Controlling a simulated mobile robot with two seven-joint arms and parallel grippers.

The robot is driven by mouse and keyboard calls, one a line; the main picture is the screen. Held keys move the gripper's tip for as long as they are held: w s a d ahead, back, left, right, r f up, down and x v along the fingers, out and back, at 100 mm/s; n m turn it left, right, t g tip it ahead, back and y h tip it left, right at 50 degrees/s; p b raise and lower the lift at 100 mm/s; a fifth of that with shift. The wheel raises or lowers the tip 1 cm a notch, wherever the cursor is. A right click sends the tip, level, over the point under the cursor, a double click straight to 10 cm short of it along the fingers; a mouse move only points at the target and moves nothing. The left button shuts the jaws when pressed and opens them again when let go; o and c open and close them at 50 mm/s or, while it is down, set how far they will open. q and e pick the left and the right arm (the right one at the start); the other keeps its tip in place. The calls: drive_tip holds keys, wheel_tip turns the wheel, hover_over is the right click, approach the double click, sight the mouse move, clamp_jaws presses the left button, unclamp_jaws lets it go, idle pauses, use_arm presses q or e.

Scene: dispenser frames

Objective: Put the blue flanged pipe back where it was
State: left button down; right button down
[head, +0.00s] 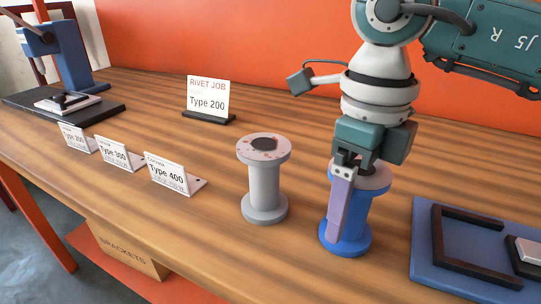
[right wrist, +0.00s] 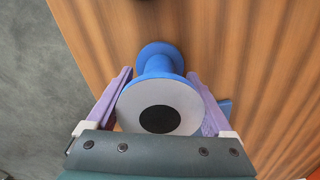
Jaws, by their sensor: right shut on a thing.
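The blue flanged pipe (head: 349,232) stands upright on the wooden table, right of the middle in the head view. My right gripper (head: 341,205) comes down from above and is shut on it, one purple finger in front of its body. In the right wrist view the pipe (right wrist: 157,65) lies between the two purple fingers of the gripper (right wrist: 160,85); its grey top flange with a dark round centre faces the camera. Its base appears to touch the table. My left gripper is not in view.
A grey flanged pipe (head: 264,185) stands just left of the blue one. A blue tray (head: 422,262) with a dark bracket lies right. Type cards (head: 168,174) line the front edge, and a Rivet Job sign (head: 208,98) stands behind. A blue press (head: 66,55) is far left.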

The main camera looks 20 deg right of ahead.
drive_tip(key=shift+r, duration=0.1)
unclamp_jaws()
drive_tip(key=shift+r, duration=0.2)
wheel_tip(320, 180, up, 11)
drive_tip(key=shift+w+f+p, duration=0.1)
drive_tip(key=shift+p, duration=0.3)
drive_tip(key=shift+r, duration=0.4)
